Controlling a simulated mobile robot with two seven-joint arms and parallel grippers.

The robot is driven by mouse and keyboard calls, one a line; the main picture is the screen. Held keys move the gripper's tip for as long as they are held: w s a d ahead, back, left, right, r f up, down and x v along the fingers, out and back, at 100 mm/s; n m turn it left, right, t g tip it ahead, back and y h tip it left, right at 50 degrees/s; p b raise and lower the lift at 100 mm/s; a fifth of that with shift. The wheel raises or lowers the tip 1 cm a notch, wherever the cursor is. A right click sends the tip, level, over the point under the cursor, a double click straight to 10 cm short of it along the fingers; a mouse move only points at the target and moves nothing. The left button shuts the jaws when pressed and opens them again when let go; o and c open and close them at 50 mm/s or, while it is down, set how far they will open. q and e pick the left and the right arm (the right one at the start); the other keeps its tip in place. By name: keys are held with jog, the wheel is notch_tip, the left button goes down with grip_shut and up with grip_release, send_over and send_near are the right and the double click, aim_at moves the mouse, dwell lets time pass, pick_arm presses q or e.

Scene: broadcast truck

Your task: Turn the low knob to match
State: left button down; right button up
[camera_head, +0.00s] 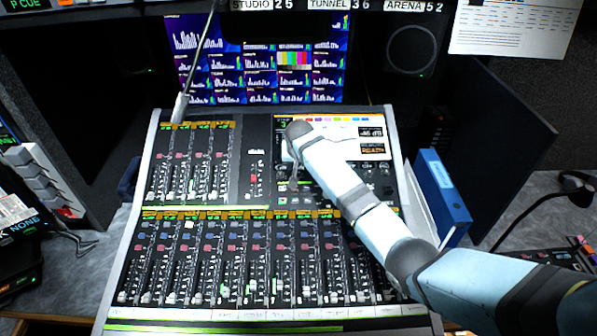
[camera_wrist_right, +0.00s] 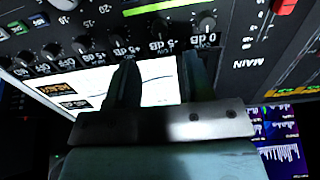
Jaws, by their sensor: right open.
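The mixing console (camera_head: 150,213) stands in the middle of the head view. Its lit screen (camera_head: 340,146) is partly covered by my right arm. My right gripper (camera_head: 293,183) points down over the panel just below the screen. In the right wrist view my right gripper (camera_wrist_right: 160,82) is open, with nothing seen between its fingers. A row of dark knobs with dB labels runs across that view. One knob (camera_wrist_right: 207,22) is beyond the right-hand finger, another (camera_wrist_right: 160,29) lies beyond the gap, and a third (camera_wrist_right: 82,45) is further left. I cannot tell which is the low knob, nor any contact.
Fader banks (camera_head: 240,262) fill the console's lower part. A thin lamp stalk (camera_head: 200,62) rises at its upper left. A blue binder (camera_head: 443,195) stands close to its right side. Monitors (camera_head: 255,60) and a speaker (camera_head: 411,45) are behind.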

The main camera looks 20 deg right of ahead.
aim_at(299, 173)
jog(key=x, duration=0.6)
jog(key=shift+w+f, duration=0.15)
jog(key=shift+f, duration=0.2)
grip_shut()
